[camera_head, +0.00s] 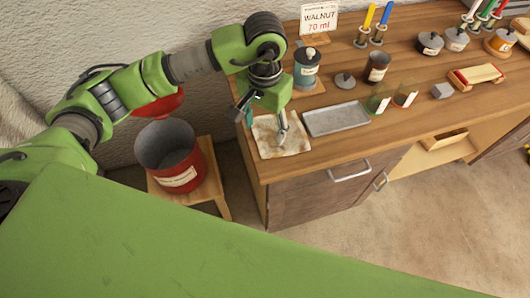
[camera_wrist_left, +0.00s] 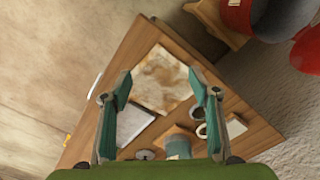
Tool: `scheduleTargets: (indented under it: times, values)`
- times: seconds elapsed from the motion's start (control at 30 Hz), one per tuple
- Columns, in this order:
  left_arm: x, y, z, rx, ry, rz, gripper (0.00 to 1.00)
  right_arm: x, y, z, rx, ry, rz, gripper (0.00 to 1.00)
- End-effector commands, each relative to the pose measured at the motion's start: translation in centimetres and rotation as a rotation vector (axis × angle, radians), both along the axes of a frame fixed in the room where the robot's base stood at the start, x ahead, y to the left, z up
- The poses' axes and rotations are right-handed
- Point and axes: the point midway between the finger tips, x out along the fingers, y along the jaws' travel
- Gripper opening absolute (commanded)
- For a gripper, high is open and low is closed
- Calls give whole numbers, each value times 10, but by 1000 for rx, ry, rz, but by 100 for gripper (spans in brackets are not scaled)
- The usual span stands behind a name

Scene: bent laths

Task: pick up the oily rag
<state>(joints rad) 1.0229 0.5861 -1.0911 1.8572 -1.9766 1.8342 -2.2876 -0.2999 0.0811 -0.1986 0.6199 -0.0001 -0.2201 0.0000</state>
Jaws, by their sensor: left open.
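The oily rag (camera_head: 270,141) is a pale, brown-stained square cloth lying flat on the left end of the wooden workbench. In the left wrist view the rag (camera_wrist_left: 160,80) lies below and ahead, between and beyond the fingertips. My left gripper (camera_head: 284,132) hangs over the rag in the head view. In the left wrist view my left gripper (camera_wrist_left: 160,88) is open, with two teal fingers spread apart and nothing between them. Whether the fingertips touch the cloth cannot be told. My right gripper does not show.
A metal tray (camera_head: 337,119) lies right of the rag. A teal-labelled can (camera_head: 307,69) stands behind, near a dark cup (camera_head: 377,68). A red bucket (camera_head: 172,158) stands on a stool (camera_head: 213,185) left of the workbench (camera_head: 300,165).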

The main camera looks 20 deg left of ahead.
Motion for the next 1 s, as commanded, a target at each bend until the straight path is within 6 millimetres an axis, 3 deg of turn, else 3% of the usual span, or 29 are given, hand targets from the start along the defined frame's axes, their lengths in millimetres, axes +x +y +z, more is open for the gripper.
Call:
scheduleTargets:
  times: [0.53,0.6,0.8,1.0]
  values:
    - [-2,-2,-70,-7,5,2,56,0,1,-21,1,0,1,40]
    - [0,-1,-82,-6,1,1,56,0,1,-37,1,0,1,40]
    - [0,-2,-96,-6,1,1,56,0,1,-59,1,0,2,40]
    - [-1,-2,-97,-7,1,2,56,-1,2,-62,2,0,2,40]
